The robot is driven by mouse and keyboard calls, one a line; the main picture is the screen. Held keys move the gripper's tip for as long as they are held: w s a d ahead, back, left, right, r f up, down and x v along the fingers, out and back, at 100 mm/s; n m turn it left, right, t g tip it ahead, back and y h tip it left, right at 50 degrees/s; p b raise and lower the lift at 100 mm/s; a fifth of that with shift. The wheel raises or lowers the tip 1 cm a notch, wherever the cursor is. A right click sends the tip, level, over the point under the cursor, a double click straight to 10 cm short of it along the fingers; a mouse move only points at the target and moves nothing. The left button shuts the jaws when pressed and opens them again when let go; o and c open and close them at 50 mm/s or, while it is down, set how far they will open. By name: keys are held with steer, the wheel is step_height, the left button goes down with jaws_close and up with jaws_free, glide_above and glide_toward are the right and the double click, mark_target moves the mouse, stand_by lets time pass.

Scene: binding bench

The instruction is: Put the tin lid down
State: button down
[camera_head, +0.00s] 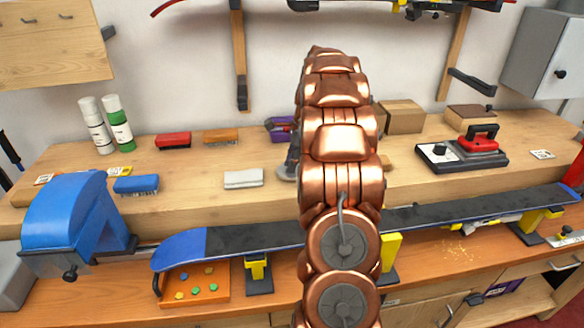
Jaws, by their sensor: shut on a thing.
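My copper-coloured arm rises through the middle of the picture and hides most of my gripper (292,158). Only a dark grey part of the gripper shows at the arm's left side, above the raised wooden shelf of the bench. A small grey rounded edge (285,173) shows just below it, low over or on the shelf; it looks like part of the tin lid, but most of it is hidden. I cannot tell whether it touches the wood. My gripper is shut on it.
Left of the gripper, a pale grey block (243,178) lies on the raised shelf (200,190). A purple item (279,125) is behind, and a cardboard box (402,117) stands to the right.

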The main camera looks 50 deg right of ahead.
steer(key=shift+f+p, duration=0.35)
steer(key=shift+f, duration=0.9)
steer(key=shift+f, duration=0.1)
steer(key=c, duration=1)
jaws_free()
steer(key=b+v, duration=0.2)
steer(key=v, duration=1)
steer(key=shift+b, duration=0.35)
steer(key=shift+s, duration=0.1)
